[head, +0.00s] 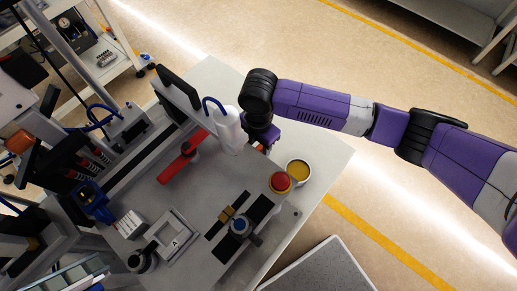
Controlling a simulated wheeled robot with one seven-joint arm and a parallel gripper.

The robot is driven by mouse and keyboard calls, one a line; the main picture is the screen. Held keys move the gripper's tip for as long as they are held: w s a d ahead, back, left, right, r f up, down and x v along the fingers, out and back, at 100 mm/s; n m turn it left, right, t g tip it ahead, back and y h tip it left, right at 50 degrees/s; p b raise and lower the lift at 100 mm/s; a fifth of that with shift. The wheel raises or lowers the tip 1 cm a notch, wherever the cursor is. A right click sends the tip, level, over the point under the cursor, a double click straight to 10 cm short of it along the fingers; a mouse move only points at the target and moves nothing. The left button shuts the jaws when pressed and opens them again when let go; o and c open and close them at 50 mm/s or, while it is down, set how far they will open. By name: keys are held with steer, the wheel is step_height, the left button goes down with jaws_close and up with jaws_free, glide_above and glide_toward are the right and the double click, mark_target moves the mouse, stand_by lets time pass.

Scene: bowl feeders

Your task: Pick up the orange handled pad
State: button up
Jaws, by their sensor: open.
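My purple and black gripper (261,144) hangs over the right part of the grey worktop (215,82), beside a white bottle-like part (229,130). Its fingers are small and partly hidden under the wrist; it appears open, and I see nothing held in it. I cannot clearly make out an orange handled pad. A red-orange bar (174,168) with a dark round piece by it lies left of my gripper. A red round knob on a yellow base (281,182) is below my gripper. A small orange rounded thing (19,142) shows at the far left.
A round yellow-topped tin (298,171) stands close to the red knob near the worktop's right edge. Feeder machinery fills the left. Open floor lies to the right.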

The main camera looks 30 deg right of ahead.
mark_target(259, 148)
steer(key=shift+f, duration=0.35)
steer(key=shift+c, duration=0.4)
jaws_close()
step_height(259, 148, up, 20)
steer(key=b, duration=0.2)
steer(key=c, duration=0.5)
jaws_free()
steer(key=shift+c, duration=0.2)
jaws_close()
